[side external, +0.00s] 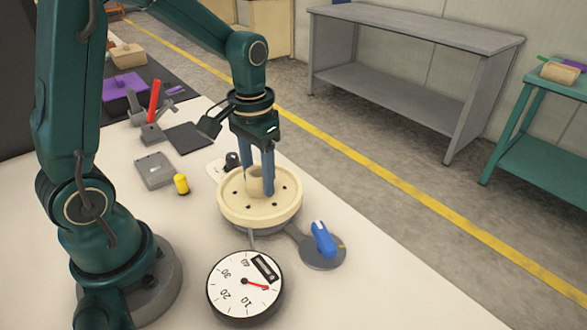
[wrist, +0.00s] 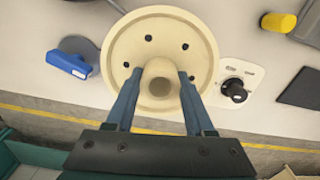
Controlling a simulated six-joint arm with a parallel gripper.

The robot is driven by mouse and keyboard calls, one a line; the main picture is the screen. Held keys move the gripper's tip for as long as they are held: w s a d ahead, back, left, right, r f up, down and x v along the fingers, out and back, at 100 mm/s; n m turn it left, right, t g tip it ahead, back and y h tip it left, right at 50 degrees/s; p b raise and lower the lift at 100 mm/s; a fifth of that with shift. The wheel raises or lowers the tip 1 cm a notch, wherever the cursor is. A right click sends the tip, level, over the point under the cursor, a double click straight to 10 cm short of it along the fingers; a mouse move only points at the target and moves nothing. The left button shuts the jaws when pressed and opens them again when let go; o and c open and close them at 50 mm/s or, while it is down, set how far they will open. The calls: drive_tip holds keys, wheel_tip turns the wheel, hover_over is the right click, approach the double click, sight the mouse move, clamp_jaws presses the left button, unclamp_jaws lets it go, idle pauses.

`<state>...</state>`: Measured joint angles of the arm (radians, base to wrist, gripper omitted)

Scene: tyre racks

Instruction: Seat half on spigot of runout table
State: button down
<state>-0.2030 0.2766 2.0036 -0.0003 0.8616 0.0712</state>
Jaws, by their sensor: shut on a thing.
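The half is a cream round wheel half (side external: 232,208) with a raised rim, a ring of dark bolt holes and a central hub; it also shows in the wrist view (wrist: 205,60). My gripper (side external: 262,188) points down with its two blue fingers shut on either side of the hub; the fingers also show in the wrist view (wrist: 158,80). The half looks level over the grey runout table (side external: 262,230), of which only a lower edge shows. The spigot is hidden under the half, and I cannot tell whether the half is resting on it.
A dial gauge (side external: 245,289) stands in front of the half. A blue-handled lever (side external: 324,240) on a grey disc is to its right. A yellow cylinder (side external: 181,184), a grey box (side external: 155,170) and a black knob (wrist: 234,89) on a pale plate are nearby.

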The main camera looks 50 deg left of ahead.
drive_tip(key=shift+f, duration=0.95)
drive_tip(key=shift+f, duration=0.3)
unclamp_jaws()
wheel_tip(320, 180, up, 10)
idle(0.7)
idle(0.9)
wheel_tip(320, 180, up, 10)
idle(0.8)
